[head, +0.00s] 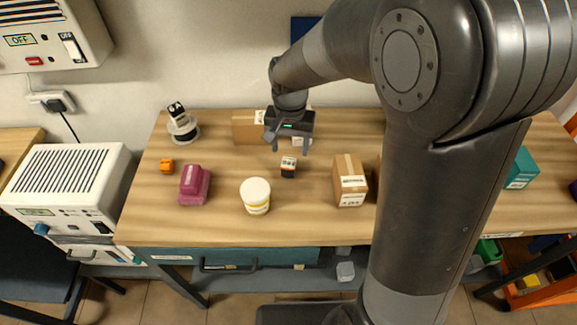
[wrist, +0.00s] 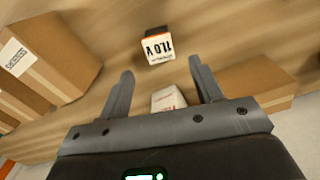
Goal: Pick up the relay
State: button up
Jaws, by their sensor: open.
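No thing in view carries a readable relay label, so I cannot tell for sure which one is the relay. A small dark block with an orange edge and a white label reading "11.0 V" (head: 288,168) stands on the wooden bench; it also shows in the wrist view (wrist: 157,46), just beyond the fingertips. My gripper (head: 291,147) is open and empty above the bench, behind this block in the head view. In the wrist view a small white box with red print (wrist: 167,100) shows between the fingers (wrist: 160,68), below them and apart from them.
Cardboard boxes stand behind the gripper (head: 248,128) and to its right (head: 350,182). A white tub (head: 255,195), a magenta block (head: 194,184), a small orange piece (head: 166,166) and a black-and-white device (head: 178,112) on a white round piece are to the left. Bare bench (head: 225,160) lies between them.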

aim_at(289, 160)
jog(key=shift+s+a+f, duration=0.1)
jog(key=shift+f, duration=3.45)
jog(key=shift+c, duration=0.6)
jog(key=c, duration=1)
jog(key=shift+r, duration=0.1)
